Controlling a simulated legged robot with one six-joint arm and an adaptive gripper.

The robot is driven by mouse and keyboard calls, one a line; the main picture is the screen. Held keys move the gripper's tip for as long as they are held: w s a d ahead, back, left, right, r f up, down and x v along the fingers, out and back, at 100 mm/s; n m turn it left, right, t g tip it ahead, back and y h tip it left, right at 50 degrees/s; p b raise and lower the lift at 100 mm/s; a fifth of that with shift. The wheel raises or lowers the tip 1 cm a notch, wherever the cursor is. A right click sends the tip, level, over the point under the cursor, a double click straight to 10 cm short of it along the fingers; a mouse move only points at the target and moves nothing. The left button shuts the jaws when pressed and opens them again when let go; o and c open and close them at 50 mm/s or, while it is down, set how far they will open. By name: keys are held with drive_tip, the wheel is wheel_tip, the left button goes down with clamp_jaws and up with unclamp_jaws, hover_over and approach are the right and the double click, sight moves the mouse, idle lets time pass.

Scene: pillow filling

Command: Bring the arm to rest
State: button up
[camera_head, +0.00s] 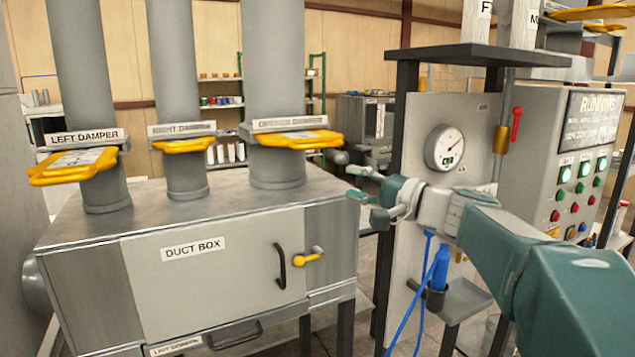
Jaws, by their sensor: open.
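My arm, green and white, reaches in from the lower right. My gripper (357,194) is open and empty, with its fingers pointing left. It is in the air in front of the gauge panel (408,240), to the right of the duct box (200,270). It appears apart from the box and its yellow latch (310,257). The wrist covers part of the panel below the round gauge (445,149).
Yellow damper handles (70,165) stick out above the box at the pipes. The control cabinet (540,115) with lit green buttons stands at the right, beside my arm. A blue hose (411,300) hangs below my wrist. Shelves (222,104) stand far behind.

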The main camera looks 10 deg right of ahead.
drive_tip(key=s+a+f+n+g+h, duration=0.4)
drive_tip(key=s+a+f+g, duration=0.25)
drive_tip(key=s+f, duration=0.7)
drive_tip(key=s+d+f+n+h, duration=0.2)
drive_tip(key=s+d+f+h, duration=0.1)
drive_tip(key=s, duration=0.4)
drive_tip(key=s+d+f+n+g+h, duration=0.1)
drive_tip(key=s+d+f+n+h, duration=0.1)
drive_tip(key=s+f+h, duration=0.3)
drive_tip(key=s+f, duration=0.3)
drive_tip(key=shift+d+f+h, duration=0.25)
drive_tip(key=shift+d+h, duration=0.05)
drive_tip(key=shift+d, duration=0.1)
drive_tip(key=shift+a+g, duration=0.1)
drive_tip(key=shift+g, duration=0.15)
